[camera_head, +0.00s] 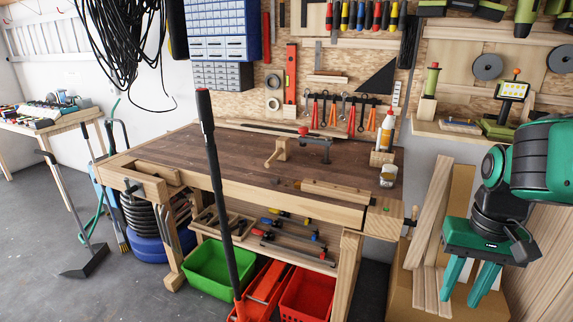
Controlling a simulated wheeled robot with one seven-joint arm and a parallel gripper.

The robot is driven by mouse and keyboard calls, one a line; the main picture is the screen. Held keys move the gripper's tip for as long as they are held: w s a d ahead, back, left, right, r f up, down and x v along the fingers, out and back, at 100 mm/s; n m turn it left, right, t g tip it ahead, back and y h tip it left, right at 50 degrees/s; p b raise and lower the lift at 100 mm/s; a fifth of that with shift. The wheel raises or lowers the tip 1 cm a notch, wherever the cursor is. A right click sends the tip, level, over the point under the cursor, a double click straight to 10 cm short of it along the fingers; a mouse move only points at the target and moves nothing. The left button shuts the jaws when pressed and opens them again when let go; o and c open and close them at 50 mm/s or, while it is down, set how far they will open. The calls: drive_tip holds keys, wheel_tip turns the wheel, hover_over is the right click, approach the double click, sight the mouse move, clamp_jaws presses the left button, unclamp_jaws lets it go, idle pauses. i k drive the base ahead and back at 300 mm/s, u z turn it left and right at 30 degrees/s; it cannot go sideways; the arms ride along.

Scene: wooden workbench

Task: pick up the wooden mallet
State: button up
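A light wooden piece (278,152) with a short bar to its lower left is on the dark top of the workbench (190,150), near the middle. It may be the wooden mallet, but it is too small to be sure. A grey and black clamp-like tool (318,147) is just right of it. My gripper (460,300) is at the lower right, beyond the bench's right end and well away from the wooden piece. Its two green fingers point down, spread apart, with nothing seen between them.
A long black-handled tool (218,190) stands upright in front of the bench. A white bottle (386,132) and a small jar (388,175) are at the bench's right end. Wooden boards (432,215) lean near my gripper. The left benchtop is clear.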

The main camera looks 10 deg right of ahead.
sight(277, 156)
drive_tip(key=k, duration=0.35)
drive_tip(key=u, duration=0.9)
drive_tip(key=i, duration=1.85)
drive_tip(key=z, duration=0.55)
drive_tip(key=i, duration=0.3)
drive_tip(key=z, duration=0.4)
